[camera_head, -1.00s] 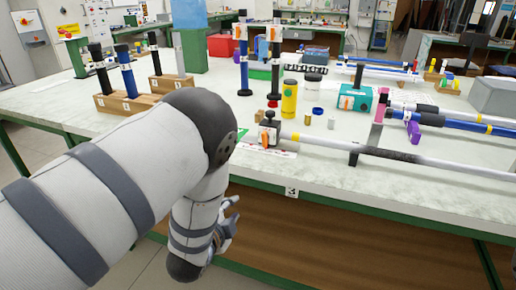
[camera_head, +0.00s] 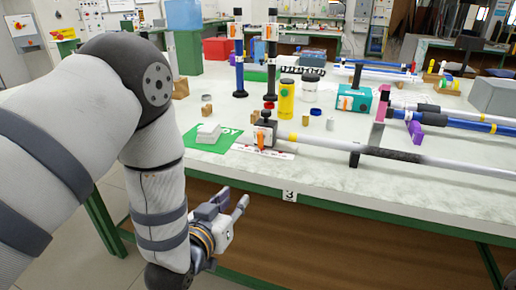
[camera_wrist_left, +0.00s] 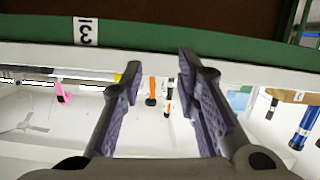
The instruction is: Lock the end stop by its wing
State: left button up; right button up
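The end stop (camera_head: 264,130) is a dark block with an orange wing (camera_head: 261,138) on its front. It sits near the table's front edge at the left end of a long grey rod (camera_head: 330,146). My left gripper (camera_head: 228,203) is in front of the table, below the edge and left of the end stop. Its fingers are apart with nothing between them. In the left wrist view the open fingers (camera_wrist_left: 160,64) frame an orange piece (camera_wrist_left: 152,88), which looks like the wing, some way off. The wing's exact angle is too small to tell. My right gripper is not in view.
A green mat (camera_head: 190,140) with a white block (camera_head: 208,133) lies left of the end stop. A yellow cylinder (camera_head: 287,99) and small parts stand behind it. A pink upright (camera_head: 378,125) and more rods lie to the right. The table's green front edge (camera_head: 330,205) is close to my gripper.

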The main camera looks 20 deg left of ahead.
aim_at(259, 140)
pick_arm(q)
jog(key=w+r+t, duration=0.3)
jog(key=w+r, duration=0.1)
jog(key=r, duration=0.3)
jog(key=w, duration=0.3)
jog(key=w+b, duration=0.1)
jog(key=w, duration=0.3)
jog(key=w+d, duration=0.1)
jog(key=w, duration=0.3)
jog(key=shift+w, duration=0.15)
jog(key=shift+c, duration=0.3)
grip_shut()
